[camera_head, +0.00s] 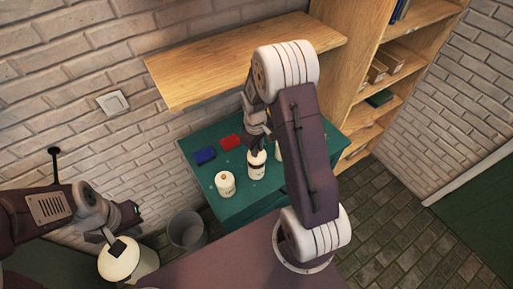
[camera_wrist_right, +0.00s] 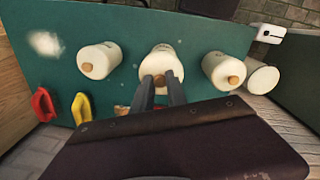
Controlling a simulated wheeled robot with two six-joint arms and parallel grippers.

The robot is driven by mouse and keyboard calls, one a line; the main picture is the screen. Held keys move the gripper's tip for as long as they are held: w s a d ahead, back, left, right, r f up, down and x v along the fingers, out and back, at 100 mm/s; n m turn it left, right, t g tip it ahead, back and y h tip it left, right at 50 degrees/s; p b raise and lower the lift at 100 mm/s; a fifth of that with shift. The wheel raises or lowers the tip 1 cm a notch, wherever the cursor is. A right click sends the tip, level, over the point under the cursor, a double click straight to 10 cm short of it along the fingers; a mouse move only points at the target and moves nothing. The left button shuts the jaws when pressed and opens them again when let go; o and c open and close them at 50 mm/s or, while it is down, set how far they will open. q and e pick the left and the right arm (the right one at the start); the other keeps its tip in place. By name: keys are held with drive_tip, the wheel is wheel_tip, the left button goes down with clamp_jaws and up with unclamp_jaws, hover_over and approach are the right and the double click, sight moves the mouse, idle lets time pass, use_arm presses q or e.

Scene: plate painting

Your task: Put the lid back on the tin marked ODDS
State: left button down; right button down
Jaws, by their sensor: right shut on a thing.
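Three cream tins with brown-knobbed tops stand in a row on the green table (camera_head: 240,212). The left tin (camera_head: 225,184) is clear of my arms. The middle tin (camera_head: 257,165) stands under my right gripper (camera_head: 256,147). The third tin (camera_head: 278,151) is mostly hidden behind my right arm. In the wrist view my right gripper (camera_wrist_right: 161,86) is shut on the brown knob of the lid (camera_wrist_right: 162,68) at the middle tin. I cannot tell whether this lid is seated or just above the rim. The tin markings are too small to read. My left gripper (camera_head: 130,213) is left of the table, its jaws unclear.
A blue item (camera_head: 205,156) and a red item (camera_head: 230,142) lie at the table's back. The wrist view also shows a yellow item (camera_wrist_right: 82,108). A wooden shelf (camera_head: 240,62) overhangs the back. A grey bin (camera_head: 187,230) stands left of the table.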

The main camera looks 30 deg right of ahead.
drive_tip(key=f+b, duration=0.1)
drive_tip(key=f, duration=0.1)
drive_tip(key=f+b, duration=0.1)
drive_tip(key=f, duration=0.1)
drive_tip(key=shift+w, duration=0.4)
drive_tip(key=shift+s+f+b, duration=0.35)
drive_tip(key=shift+f+b, duration=0.05)
drive_tip(key=shift+b, duration=0.2)
drive_tip(key=shift+w, duration=0.2)
drive_tip(key=shift+s, duration=0.15)
drive_tip(key=shift+p, duration=0.3)
drive_tip(key=shift+f, duration=0.15)
idle(0.3)
idle(0.4)
